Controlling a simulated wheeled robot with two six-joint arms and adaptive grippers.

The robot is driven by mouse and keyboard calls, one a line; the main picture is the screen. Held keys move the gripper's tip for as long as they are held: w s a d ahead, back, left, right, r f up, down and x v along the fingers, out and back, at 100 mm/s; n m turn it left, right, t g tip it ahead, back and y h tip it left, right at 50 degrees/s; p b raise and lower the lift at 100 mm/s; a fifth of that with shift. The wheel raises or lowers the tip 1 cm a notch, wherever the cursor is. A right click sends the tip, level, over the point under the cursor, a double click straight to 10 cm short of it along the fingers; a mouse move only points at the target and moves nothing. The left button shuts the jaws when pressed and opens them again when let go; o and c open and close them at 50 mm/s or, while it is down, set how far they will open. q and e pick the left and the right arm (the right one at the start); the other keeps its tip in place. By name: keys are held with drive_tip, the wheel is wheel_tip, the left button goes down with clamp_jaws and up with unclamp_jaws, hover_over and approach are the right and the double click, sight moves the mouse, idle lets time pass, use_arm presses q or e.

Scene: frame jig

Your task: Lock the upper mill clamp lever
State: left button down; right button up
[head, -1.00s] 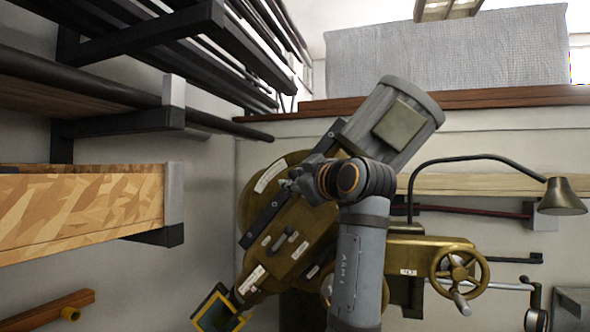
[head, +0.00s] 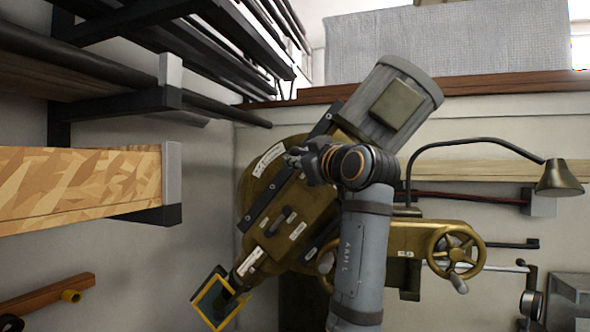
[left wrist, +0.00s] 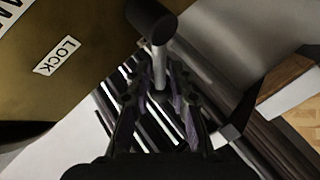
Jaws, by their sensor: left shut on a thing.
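The clamp lever (left wrist: 159,66) shows in the left wrist view as a thin silver rod with a black knob (left wrist: 151,20) on its end. My left gripper (left wrist: 158,88) is shut on the rod, just below the knob. A white LOCK label (left wrist: 57,55) is on the brass-coloured mill body to the left of the lever. In the head view the mill (head: 285,215) leans at an angle, and my left gripper (head: 292,158) is at its upper part, below the grey motor (head: 395,95). The lever is too small to make out there, and my arm hides part of the mill. My right gripper is not in view.
A wooden-faced shelf (head: 80,190) and dark racks (head: 140,50) stand on the left. A desk lamp (head: 558,178) and a handwheel (head: 453,253) are to the right. A yellow-framed panel (head: 212,300) is at the mill's lower left.

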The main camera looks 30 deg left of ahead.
use_arm(q)
drive_tip(key=d+m+t+y+b, duration=0.1)
drive_tip(key=m+b, duration=0.1)
drive_tip(key=shift+w+d+f+t+b, duration=0.1)
drive_tip(key=shift+t+b, duration=0.2)
drive_tip(key=shift+b, duration=0.05)
drive_tip(key=shift+w+d+r+m+t+y+b, duration=0.1)
drive_tip(key=shift+d+r+m+t+y+b, duration=0.2)
drive_tip(key=shift+r+m+t+b, duration=0.25)
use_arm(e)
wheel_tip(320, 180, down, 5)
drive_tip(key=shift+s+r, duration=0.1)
use_arm(q)
drive_tip(key=c, duration=1.4)
unclamp_jaws()
